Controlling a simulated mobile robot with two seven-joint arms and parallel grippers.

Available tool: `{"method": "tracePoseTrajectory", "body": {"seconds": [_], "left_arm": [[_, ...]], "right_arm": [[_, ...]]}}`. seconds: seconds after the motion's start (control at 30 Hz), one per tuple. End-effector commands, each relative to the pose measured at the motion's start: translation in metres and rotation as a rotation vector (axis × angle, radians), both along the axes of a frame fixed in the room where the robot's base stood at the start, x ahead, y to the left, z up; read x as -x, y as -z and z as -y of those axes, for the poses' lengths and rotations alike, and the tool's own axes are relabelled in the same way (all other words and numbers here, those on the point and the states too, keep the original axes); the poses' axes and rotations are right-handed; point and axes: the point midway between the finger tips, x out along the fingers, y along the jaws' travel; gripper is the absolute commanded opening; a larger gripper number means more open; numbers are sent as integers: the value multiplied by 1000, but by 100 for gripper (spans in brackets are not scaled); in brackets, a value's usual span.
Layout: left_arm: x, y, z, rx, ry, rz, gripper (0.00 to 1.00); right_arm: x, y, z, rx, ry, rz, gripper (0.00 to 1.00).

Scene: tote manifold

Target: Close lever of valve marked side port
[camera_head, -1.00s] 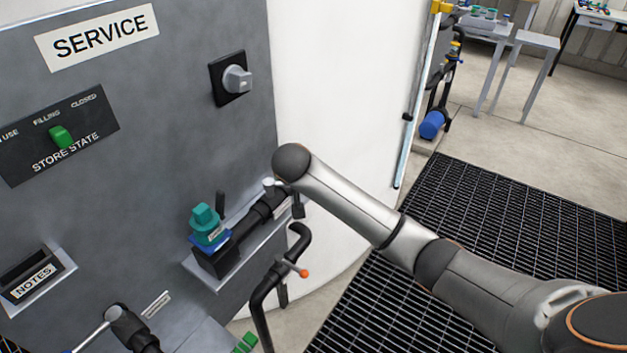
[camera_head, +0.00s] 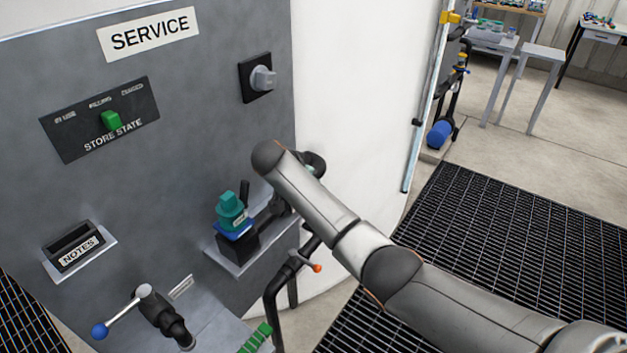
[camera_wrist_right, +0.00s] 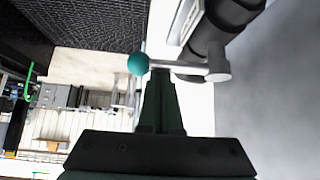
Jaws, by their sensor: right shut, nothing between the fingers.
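In the right wrist view, a valve lever with a grey rod (camera_wrist_right: 187,66) and a teal ball end (camera_wrist_right: 138,64) extends left from a dark pipe body (camera_wrist_right: 228,22). My right gripper (camera_wrist_right: 161,74) is shut and empty, its tips at the rod just right of the ball. I cannot tell whether they touch. No side port marking is legible. My left gripper is out of view.
A teal and blue fitting (camera_head: 232,213) sits on a shelf beside my arm. A pipe with an orange-tipped handle (camera_head: 317,268) stands close below.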

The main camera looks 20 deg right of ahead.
Motion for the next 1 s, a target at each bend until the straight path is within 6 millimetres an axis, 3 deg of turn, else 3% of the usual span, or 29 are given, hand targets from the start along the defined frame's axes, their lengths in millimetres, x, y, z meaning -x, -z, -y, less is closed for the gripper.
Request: {"method": "tracePoseTrajectory", "body": {"seconds": [0.83, 1.0], "left_arm": [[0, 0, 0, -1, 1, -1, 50], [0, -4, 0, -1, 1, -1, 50]], "right_arm": [[0, 0, 1, 0, -4, 0, 0], [-3, -2, 10, 0, -1, 0, 0]]}}
